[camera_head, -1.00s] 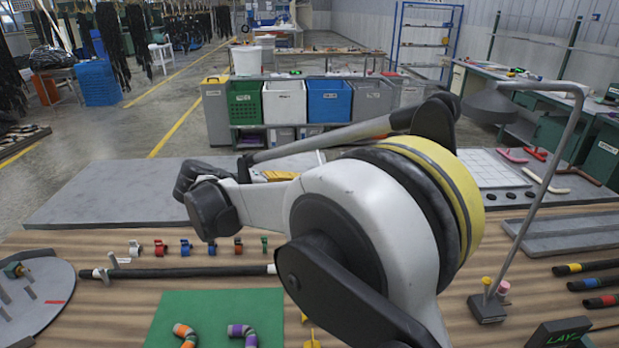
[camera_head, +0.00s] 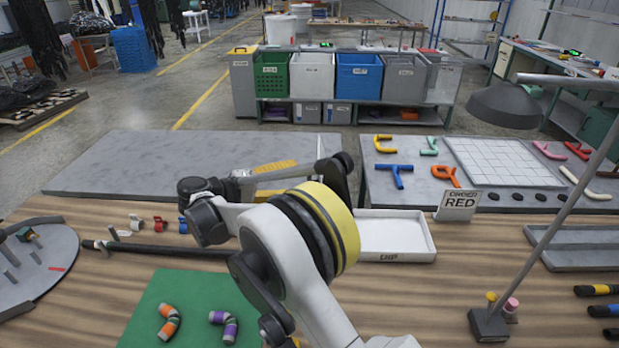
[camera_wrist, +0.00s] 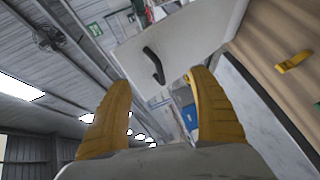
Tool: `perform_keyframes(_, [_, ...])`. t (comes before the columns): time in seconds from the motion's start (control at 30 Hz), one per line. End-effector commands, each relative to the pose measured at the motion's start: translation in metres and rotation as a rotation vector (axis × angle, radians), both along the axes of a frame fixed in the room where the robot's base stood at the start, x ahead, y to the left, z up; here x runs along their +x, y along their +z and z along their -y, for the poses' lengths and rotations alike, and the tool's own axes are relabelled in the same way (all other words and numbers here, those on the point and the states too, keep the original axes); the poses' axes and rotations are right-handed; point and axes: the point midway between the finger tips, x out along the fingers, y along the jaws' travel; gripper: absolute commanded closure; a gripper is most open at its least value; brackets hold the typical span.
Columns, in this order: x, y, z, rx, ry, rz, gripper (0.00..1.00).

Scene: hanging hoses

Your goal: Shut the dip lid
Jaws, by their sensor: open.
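The white dip tray (camera_head: 420,244), marked DIP, stands on the wooden bench right of my arm. Its visible part is open on top; my arm hides its left side. In the wrist view, a pale panel with a black handle (camera_wrist: 154,66), which looks like the dip lid (camera_wrist: 205,35), is tilted beyond my fingertips. I cannot make the lid out clearly in the head view. My gripper (camera_wrist: 160,84) has its yellow fingers spread, with nothing between them; it also shows in the head view (camera_head: 278,174), behind my arm, left of the tray.
A RED sign (camera_head: 458,206) stands right of the tray, and a lamp (camera_head: 510,105) on a slanted post further right. A green mat (camera_head: 190,300) with two bent hose pieces lies in front. A black hose (camera_head: 150,250) lies at left. The grey table (camera_head: 130,165) behind is clear.

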Motion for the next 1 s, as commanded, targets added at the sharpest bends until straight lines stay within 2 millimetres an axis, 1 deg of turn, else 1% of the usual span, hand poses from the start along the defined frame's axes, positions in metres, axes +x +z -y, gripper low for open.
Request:
perform_keyframes(0.5, [0.026, -0.010, 0.037, 0.001, -0.001, 0.001, 0.28])
perform_keyframes(0.73, [0.033, -0.013, 0.048, 0.000, -0.001, 0.000, 0.28])
perform_keyframes(1.0, [0.036, -0.013, 0.051, 0.000, -0.001, 0.000, 0.28])
